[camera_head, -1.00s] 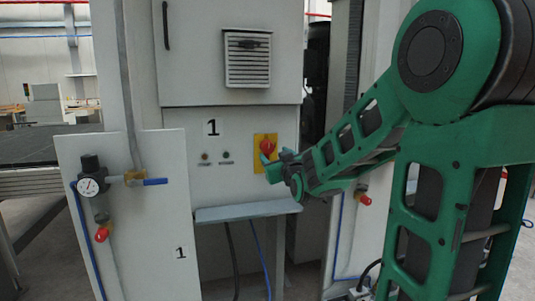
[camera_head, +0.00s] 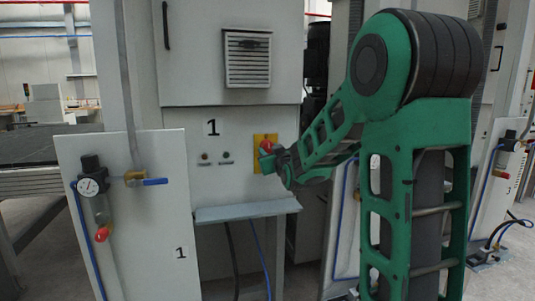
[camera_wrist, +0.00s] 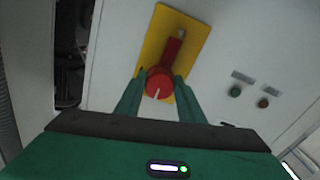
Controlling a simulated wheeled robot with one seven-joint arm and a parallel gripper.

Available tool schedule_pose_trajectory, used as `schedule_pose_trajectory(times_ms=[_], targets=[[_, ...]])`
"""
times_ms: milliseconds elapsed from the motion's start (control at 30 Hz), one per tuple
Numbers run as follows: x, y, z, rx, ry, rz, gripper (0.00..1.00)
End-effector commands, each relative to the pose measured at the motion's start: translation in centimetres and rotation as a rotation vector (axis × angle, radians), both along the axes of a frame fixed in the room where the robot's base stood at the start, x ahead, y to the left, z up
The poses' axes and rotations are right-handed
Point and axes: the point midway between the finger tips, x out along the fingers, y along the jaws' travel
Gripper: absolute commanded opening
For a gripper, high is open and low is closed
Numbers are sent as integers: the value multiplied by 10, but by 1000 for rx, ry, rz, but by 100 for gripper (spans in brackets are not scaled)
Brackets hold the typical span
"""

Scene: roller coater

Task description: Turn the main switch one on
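The main switch is a red rotary knob (camera_wrist: 160,82) on a yellow plate (camera_wrist: 187,33). In the head view the red knob (camera_head: 265,146) sits on the yellow plate (camera_head: 258,138) at the right of the cabinet front marked 1. In the wrist view, my gripper (camera_wrist: 160,78) has one green finger on each side of the knob's round part. The knob's red handle extends toward the upper right, roughly along the plate. I cannot tell whether the fingers press on it. In the head view my gripper (camera_head: 276,157) is at the knob, partly covering the plate.
Two small buttons (camera_head: 215,157) are left of the switch; they also show in the wrist view (camera_wrist: 248,96). A grey shelf (camera_head: 247,211) juts out below.

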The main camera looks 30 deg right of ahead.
Motion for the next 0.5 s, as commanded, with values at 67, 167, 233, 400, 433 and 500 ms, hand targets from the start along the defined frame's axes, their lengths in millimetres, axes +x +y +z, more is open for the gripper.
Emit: schedule_pose_trajectory(times_ms=[67, 167, 233, 400, 433, 500], targets=[[0, 1, 0, 0, 0, 2, 12], [0, 1, 0, 3, 0, 2, 13], [0, 1, 0, 9, -2, 2, 13], [0, 2, 0, 53, -15, 3, 13], [0, 2, 0, 65, -18, 3, 13], [0, 2, -1, 102, -29, 3, 13]])
